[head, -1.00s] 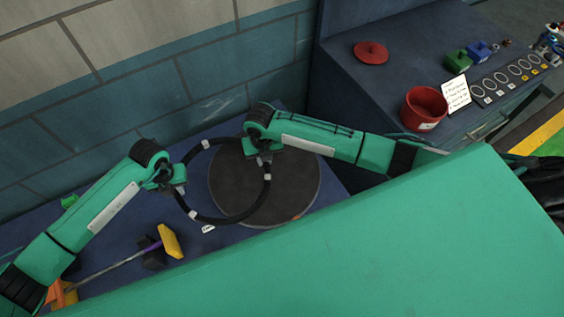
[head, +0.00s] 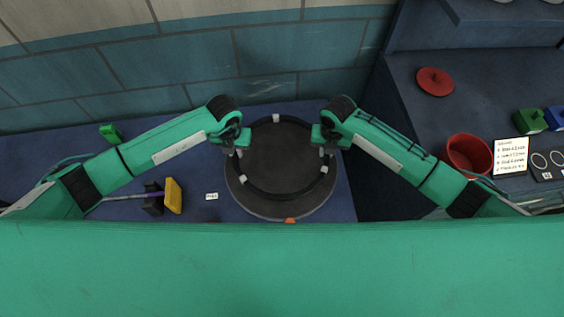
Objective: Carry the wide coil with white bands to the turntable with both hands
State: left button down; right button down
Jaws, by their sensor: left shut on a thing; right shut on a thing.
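The wide coil (head: 249,184) is a black ring with white bands. In the head view it lies over the dark round turntable (head: 270,205), roughly centred on it. I cannot tell whether it touches the disc or hangs just above it. My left gripper (head: 238,151) is shut on the coil's left side. My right gripper (head: 323,151) is shut on its right side. The wrists hide small parts of the ring near each grip.
A yellow block (head: 173,196) on a tool and a small white label (head: 211,196) are left of the turntable. A green piece (head: 110,133) is further left. To the right, a raised blue bench carries a red bucket (head: 468,155) and red lid (head: 435,81). A wall stands behind.

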pick_arm(q)
jog(key=shift+a+f, duration=0.1)
jog(key=shift+f, duration=0.1)
pick_arm(e)
jog(key=shift+d+f, duration=0.1)
jog(key=shift+f, duration=0.1)
